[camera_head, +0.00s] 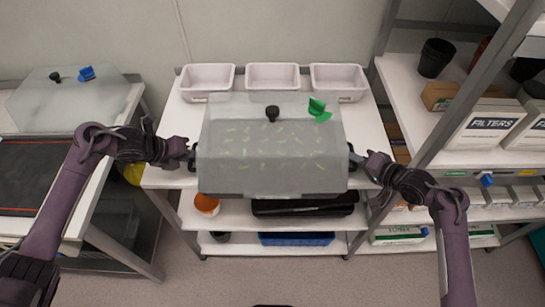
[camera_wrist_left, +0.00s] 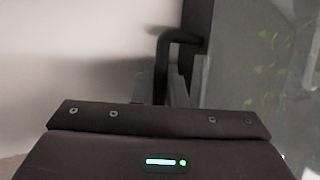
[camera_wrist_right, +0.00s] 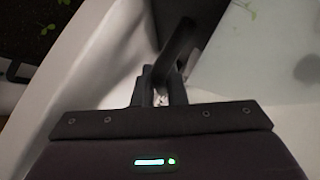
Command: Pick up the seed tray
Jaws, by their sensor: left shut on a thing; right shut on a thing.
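The seed tray (camera_head: 213,179) is on the white rack in the head view, under a cloudy clear lid (camera_head: 240,115) with a black knob and a green clip. Seedlings show dimly through the lid. My left gripper (camera_head: 191,158) is at the tray's left side, shut on its dark handle (camera_wrist_left: 184,37). My right gripper (camera_head: 358,160) is at the right side, shut on the other handle (camera_wrist_right: 180,42). Whether the tray touches the shelf or hangs just above it, I cannot tell.
Three empty white bins (camera_head: 273,77) stand along the back of the rack. A metal shelf post (camera_head: 455,110) rises at the right. Another covered tray (camera_head: 68,97) is on the left bench.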

